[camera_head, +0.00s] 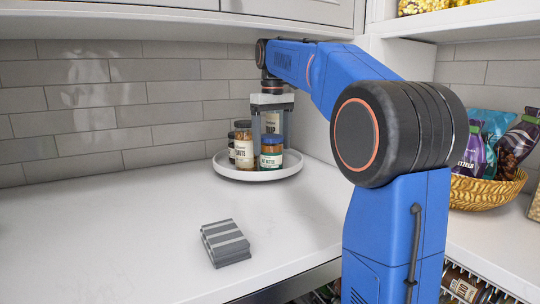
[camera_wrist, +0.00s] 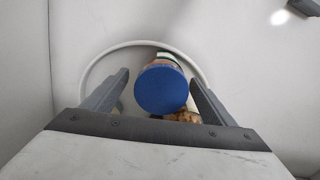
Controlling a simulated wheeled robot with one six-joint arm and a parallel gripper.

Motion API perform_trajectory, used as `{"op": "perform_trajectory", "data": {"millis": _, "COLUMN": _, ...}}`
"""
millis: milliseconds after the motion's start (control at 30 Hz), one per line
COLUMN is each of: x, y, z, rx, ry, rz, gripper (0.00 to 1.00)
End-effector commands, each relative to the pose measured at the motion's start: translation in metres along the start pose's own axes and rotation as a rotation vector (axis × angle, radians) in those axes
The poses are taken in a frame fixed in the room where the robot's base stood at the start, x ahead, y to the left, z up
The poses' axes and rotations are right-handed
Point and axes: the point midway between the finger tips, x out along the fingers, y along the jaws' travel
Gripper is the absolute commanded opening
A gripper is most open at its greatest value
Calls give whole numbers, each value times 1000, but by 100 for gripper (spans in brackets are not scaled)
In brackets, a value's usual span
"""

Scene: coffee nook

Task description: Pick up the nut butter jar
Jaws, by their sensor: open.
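A small jar with a blue lid and a green-and-white label, which looks like the nut butter jar (camera_head: 271,157), stands upright at the front of a round white tray (camera_head: 256,177). My gripper (camera_head: 271,139) points down right above this jar and is open. In the wrist view, the round blue lid (camera_wrist: 161,90) lies between my two spread fingers, with a gap on each side. The jar's body is mostly hidden under its lid there. The tray's rim (camera_wrist: 92,68) curves behind it.
A taller jar with a brown lid (camera_head: 244,149) stands on the tray just left, with another jar partly hidden beside it. A grey striped block (camera_head: 225,243) lies on the open white counter (camera_head: 120,235). A yellow basket (camera_head: 487,190) with bags stands right.

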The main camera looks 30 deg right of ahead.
Motion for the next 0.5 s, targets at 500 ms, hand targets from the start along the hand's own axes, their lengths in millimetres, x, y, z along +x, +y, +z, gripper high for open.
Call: {"op": "perform_trajectory", "data": {"millis": 500, "x": 57, "y": -2, "z": 1, "rx": 0, "ry": -1, "rz": 0, "gripper": 79}}
